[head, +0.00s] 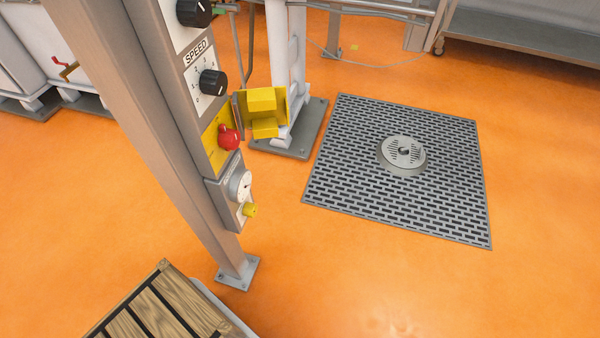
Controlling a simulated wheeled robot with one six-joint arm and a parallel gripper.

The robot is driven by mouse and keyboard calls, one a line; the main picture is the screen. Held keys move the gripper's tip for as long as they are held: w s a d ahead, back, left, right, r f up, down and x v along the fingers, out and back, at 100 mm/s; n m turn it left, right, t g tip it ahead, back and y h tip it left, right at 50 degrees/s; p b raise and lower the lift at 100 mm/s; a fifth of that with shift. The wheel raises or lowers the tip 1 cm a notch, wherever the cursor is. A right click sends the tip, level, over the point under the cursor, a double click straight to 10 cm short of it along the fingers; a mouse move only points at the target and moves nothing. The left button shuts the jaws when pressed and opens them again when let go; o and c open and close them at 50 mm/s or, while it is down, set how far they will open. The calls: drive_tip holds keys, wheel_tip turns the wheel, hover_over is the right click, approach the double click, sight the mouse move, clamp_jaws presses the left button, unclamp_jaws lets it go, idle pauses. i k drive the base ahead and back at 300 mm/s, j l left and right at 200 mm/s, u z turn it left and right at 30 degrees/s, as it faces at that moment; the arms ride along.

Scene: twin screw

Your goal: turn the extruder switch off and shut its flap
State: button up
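A red rotary switch (229,138) sits on a yellow plate (213,148) on the side of a grey control post. I cannot read its set position at this size. A yellow flap (265,112), shaped like a hollow cover, stands swung open to the right of the switch, on a hinge at the plate's right edge. The red switch is uncovered. My gripper is not in view.
Black knobs, one marked SPEED (212,83), sit above the switch; a pale round dial (239,184) and small yellow knob (250,210) sit below. A wooden-slatted thing (165,310) stands at lower left. A floor grate (440,190) lies right; orange floor (370,280) is clear.

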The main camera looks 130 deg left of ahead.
sight(229, 139)
drive_tip(key=i+l+u, duration=0.1)
drive_tip(key=i+u, duration=0.3)
drive_tip(key=i+l+u, duration=0.4)
drive_tip(key=i, duration=0.2)
drive_tip(key=j+u, duration=0.1)
drive_tip(key=u, duration=3.55)
drive_tip(key=l+u, duration=0.1)
drive_tip(key=u, duration=0.15)
drive_tip(key=k+l+u, duration=0.2)
drive_tip(key=k+l, duration=0.2)
